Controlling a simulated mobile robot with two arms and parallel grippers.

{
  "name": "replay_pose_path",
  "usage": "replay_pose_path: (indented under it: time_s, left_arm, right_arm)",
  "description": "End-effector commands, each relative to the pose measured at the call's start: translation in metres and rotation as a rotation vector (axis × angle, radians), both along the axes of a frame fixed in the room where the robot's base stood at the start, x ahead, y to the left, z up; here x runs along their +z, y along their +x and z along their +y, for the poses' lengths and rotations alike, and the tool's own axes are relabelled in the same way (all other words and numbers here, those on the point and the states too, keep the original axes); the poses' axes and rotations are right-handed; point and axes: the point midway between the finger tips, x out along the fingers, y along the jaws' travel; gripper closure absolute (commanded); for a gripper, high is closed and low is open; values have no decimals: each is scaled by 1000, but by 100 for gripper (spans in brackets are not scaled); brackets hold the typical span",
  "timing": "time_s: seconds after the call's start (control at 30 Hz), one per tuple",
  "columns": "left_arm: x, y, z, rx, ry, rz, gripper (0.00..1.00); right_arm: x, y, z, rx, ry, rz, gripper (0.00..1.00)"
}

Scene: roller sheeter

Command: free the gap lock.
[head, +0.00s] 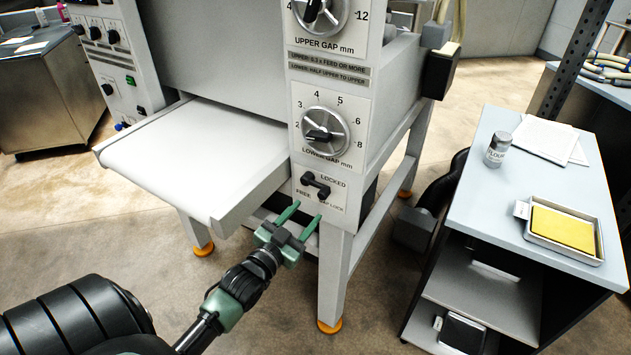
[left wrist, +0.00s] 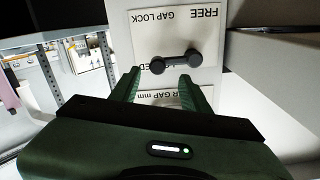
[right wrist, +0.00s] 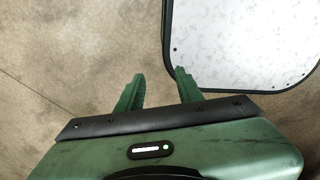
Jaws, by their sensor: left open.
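The gap lock lever (head: 316,186) is a black bar with rounded ends on the machine's front post, below the lower gap dial. Its plate reads LOCKED above right and FREE at lower left; the bar slants from upper left to lower right. My left gripper (head: 307,211) is open and empty, just below and in front of the lever. In the left wrist view the lever (left wrist: 176,61) lies just beyond the fingertips (left wrist: 160,76), partly past the right finger; contact cannot be told. My right gripper (right wrist: 159,75) is open and empty, seen only in the right wrist view.
The lower gap dial (head: 325,134) is above the lever. The white feed table (head: 200,150) juts out left of the post. A side cart (head: 520,205) with a flour tin (head: 497,150) and a tray stands right. A pale, dark-rimmed panel (right wrist: 240,40) is near my right gripper.

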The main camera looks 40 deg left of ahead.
Motion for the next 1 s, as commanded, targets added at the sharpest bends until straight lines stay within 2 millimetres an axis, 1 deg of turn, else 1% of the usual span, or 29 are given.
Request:
replay_pose_path:
  time_s: [0.03, 0.13, 0.3, 0.4, 0.5, 0.63, 0.87, 0.9, 0.97, 1.0]
  left_arm:
    - [4, 4, 0, -1, 0, -6, 54]
    - [5, 16, 2, 0, 2, -7, 54]
    - [4, 45, 4, 0, 0, -6, 54]
    - [4, 59, 5, 0, 0, -5, 54]
    - [3, 69, 5, 0, 0, -4, 54]
    - [2, 76, 6, 0, 0, -3, 54]
    - [1, 76, 6, -1, 0, -3, 54]
    - [1, 76, 6, -1, 0, -3, 59]
    - [1, 76, 6, -1, 0, -3, 76]
    - [1, 76, 6, -1, 0, -3, 87]
  right_arm:
    - [1, -2, -2, 0, -3, 3, 64]
    - [4, -4, -5, 1, -6, 7, 64]
    - [9, -12, -13, 1, -16, 17, 64]
    - [12, -12, -16, 1, -20, 18, 64]
    - [13, -11, -16, 1, -19, 16, 64]
    - [14, -7, -13, 0, -17, 12, 64]
    - [14, -5, -5, -2, -7, 8, 64]
    - [14, -5, -3, -2, -5, 8, 64]
    - [14, -5, -1, -2, -2, 8, 64]
    - [14, -5, -1, -2, -2, 8, 64]
